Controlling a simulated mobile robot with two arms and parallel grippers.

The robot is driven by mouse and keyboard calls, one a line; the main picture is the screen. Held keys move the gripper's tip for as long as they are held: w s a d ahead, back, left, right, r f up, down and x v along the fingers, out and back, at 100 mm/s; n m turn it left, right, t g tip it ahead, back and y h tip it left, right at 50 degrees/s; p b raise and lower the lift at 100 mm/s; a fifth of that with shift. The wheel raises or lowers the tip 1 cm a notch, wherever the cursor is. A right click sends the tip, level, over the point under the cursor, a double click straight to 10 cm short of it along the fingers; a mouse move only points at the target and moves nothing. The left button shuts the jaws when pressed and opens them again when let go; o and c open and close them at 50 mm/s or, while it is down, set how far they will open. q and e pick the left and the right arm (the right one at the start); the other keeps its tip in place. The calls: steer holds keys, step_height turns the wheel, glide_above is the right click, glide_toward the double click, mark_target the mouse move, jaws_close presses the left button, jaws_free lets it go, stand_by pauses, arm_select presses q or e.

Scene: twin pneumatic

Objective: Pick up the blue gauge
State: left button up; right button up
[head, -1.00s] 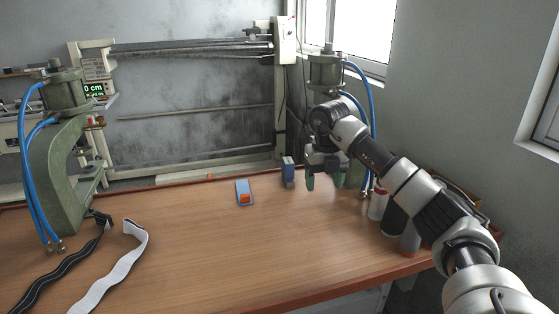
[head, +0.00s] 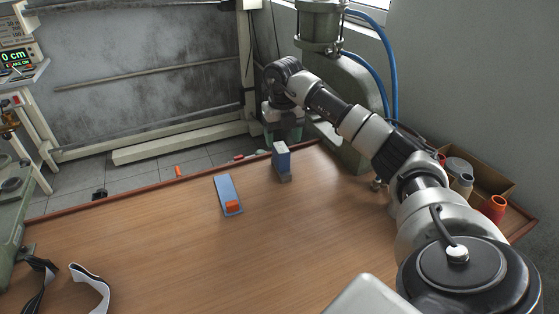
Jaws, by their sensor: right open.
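A flat blue strip with an orange block at its near end, which looks like the blue gauge (head: 226,187), lies on the brown wooden table (head: 200,270) near its far edge. My left gripper is out of view.
A green press (head: 345,110) with blue hoses stands at the back right. Black and white straps (head: 88,285) lie at the front left. The table middle is clear.

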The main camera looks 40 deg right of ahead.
mark_target(281, 147)
steer(key=f, duration=0.3)
steer(key=f+p, duration=0.1)
steer(key=f, duration=0.2)
steer(key=shift+w+a+f, duration=0.15)
steer(key=shift+w+f, duration=0.05)
steer(key=shift+f, duration=0.15)
steer(key=shift+c, duration=0.2)
steer(key=shift+r, duration=0.1)
steer(key=c, duration=1.1)
